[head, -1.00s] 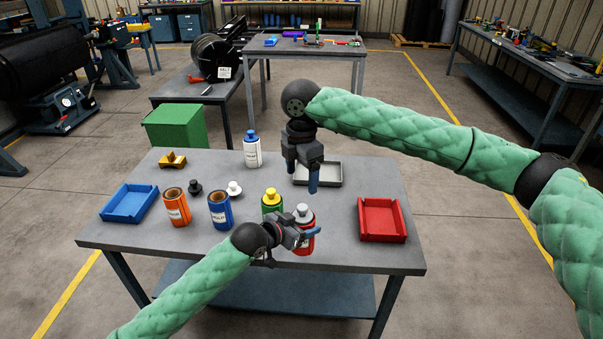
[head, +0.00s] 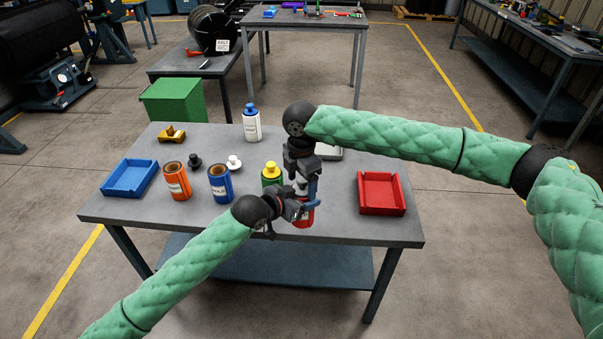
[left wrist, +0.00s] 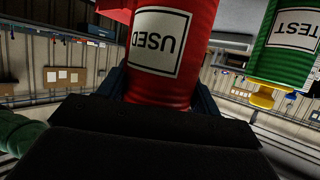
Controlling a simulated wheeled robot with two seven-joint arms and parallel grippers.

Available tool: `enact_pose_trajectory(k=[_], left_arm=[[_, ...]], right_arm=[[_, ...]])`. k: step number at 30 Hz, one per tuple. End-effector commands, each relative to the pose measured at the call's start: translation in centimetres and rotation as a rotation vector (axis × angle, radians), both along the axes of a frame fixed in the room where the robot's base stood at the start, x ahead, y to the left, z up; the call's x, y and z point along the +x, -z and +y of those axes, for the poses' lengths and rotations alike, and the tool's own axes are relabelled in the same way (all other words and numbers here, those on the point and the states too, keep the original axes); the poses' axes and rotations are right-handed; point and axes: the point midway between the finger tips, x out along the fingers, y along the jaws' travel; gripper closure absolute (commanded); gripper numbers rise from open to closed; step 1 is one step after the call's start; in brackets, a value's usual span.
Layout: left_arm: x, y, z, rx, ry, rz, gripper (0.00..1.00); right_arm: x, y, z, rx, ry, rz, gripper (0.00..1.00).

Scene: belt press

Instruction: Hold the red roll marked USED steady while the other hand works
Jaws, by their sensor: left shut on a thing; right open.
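The red roll (head: 304,217) stands near the front of the grey table, and its USED label (left wrist: 160,40) fills much of the left wrist view. My left gripper (head: 300,206) is shut around the red roll from the left. My right gripper (head: 303,184) is open, fingers pointing down, over the top of the red roll. The roll's top is mostly hidden by the two grippers, so I cannot tell whether the right fingers touch it.
A green roll (head: 271,174) with a yellow top, marked TEST, stands close left. Blue (head: 220,184) and orange (head: 176,182) rolls stand further left. A red tray (head: 382,193) is at right, a blue tray (head: 130,179) at left. A white bottle (head: 251,126) stands behind.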

Motion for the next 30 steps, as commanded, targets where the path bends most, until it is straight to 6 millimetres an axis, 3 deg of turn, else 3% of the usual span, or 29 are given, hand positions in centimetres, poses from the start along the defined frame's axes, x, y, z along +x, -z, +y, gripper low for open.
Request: enact_pose_trajectory(k=[10,18,30], left_arm=[[0.02,-0.11,0.0,-0.001,0.0,-0.002,0.77],[0.0,-0.11,-0.02,-0.001,0.0,-0.002,0.77],[-0.01,-0.11,-0.04,-0.002,0.001,-0.001,0.77]], right_arm=[[0.0,0.25,0.01,0.0,0.0,0.0,0.25],[0.01,0.23,0.02,0.001,0.0,0.0,0.76],[0.04,0.13,0.02,0.001,0.001,0.0,0.76]])
